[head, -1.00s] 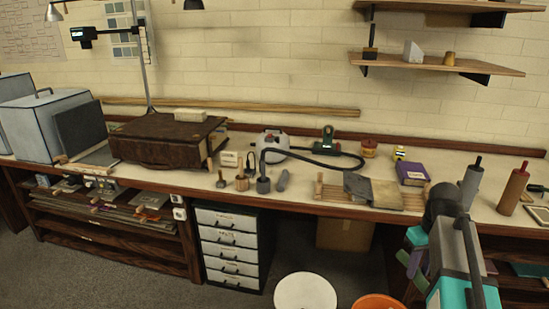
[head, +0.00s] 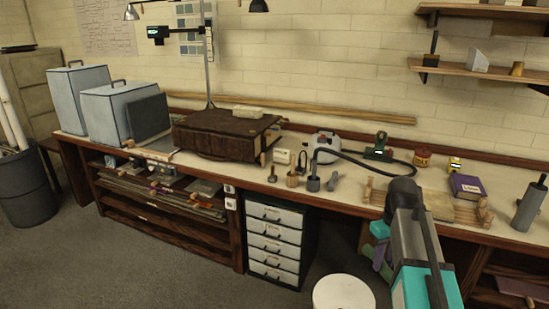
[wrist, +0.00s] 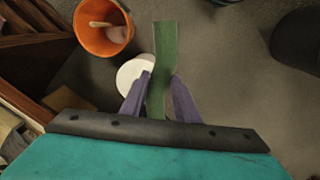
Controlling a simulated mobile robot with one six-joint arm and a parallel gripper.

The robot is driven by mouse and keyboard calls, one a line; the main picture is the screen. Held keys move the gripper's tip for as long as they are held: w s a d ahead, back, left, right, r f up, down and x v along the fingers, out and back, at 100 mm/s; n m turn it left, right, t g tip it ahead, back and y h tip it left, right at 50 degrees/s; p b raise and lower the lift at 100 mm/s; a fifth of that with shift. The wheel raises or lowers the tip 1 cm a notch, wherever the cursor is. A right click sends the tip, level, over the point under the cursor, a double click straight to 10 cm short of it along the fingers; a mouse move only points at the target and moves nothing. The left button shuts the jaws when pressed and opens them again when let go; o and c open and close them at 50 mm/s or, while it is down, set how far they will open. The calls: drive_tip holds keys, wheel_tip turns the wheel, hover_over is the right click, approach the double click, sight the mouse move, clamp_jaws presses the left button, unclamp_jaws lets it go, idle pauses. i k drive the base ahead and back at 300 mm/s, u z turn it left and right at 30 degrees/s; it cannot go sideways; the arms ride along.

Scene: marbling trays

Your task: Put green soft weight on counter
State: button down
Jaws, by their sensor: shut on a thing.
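The green soft weight (wrist: 165,60) is a long flat green strip in the wrist view. My gripper (wrist: 160,88) has purple fingers that are shut on it, and the strip reaches out past the fingertips over the floor. The counter (head: 348,190) is a long pale top with a dark wooden edge, running along the brick wall.
On the counter are a brown case (head: 222,135), small tools (head: 313,182), a hose machine (head: 323,146), a slatted wooden rack (head: 438,205), a purple book (head: 467,187) and a grey cylinder (head: 530,205). A white round top (head: 343,292) and an orange bucket (wrist: 83,38) stand on the floor.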

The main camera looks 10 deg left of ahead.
sight(347, 190)
drive_tip(key=u, duration=0.4)
drive_tip(key=i, duration=1.5)
